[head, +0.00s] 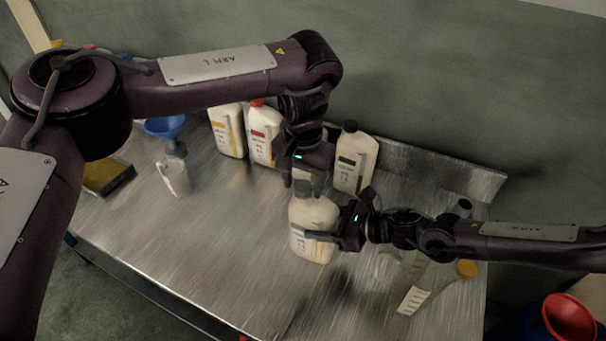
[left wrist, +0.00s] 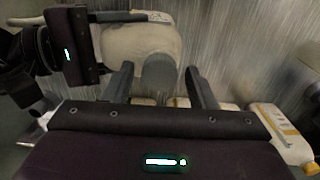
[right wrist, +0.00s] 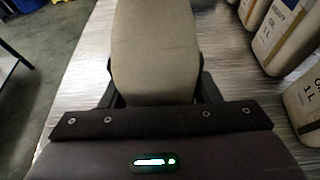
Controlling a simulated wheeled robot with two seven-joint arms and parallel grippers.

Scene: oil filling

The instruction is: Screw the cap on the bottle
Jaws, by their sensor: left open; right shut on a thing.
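A cream bottle (head: 312,220) stands on the metal table near the middle in the head view, with a grey cap (head: 304,188) at its top. My right gripper (head: 318,236) is shut on the bottle's body from the right; the bottle body (right wrist: 155,55) fills the space between its fingers in the right wrist view. My left gripper (head: 303,182) points down over the bottle top and is open. In the left wrist view its two fingers (left wrist: 158,88) stand on either side of the grey cap (left wrist: 159,74). Whether the cap sits fully on the neck cannot be told.
Bottles with yellow (head: 227,132), red (head: 263,135) and black (head: 354,160) markings stand behind. The front left table is clear.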

